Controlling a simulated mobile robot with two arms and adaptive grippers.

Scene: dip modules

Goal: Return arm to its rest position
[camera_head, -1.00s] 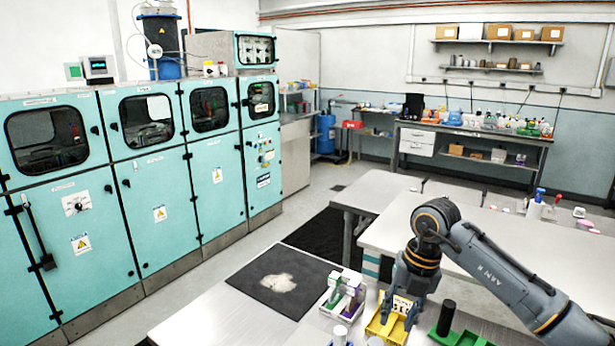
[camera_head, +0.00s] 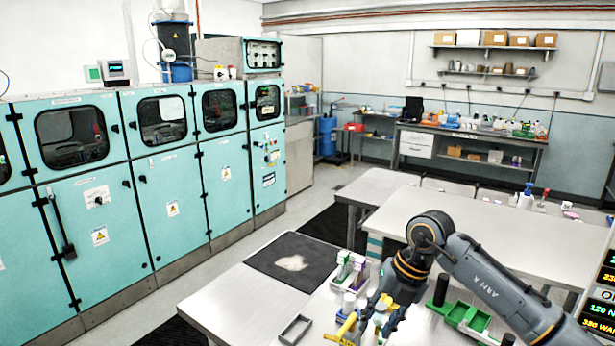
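My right arm comes in from the right edge and bends down over the near workbench (camera_head: 225,300). Its gripper (camera_head: 381,322) points down near the bottom of the view, with its fingers apart. Small yellow and white items show between and behind the fingers; whether any touches them is hard to tell. I see nothing clearly held. A yellow piece (camera_head: 346,328) is just left of the gripper. My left gripper is not in view.
A green tray (camera_head: 482,323) with a black cylinder (camera_head: 441,290) stands right of the gripper. A grey frame (camera_head: 296,329) lies near the front. Screens (camera_head: 599,310) stand at right.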

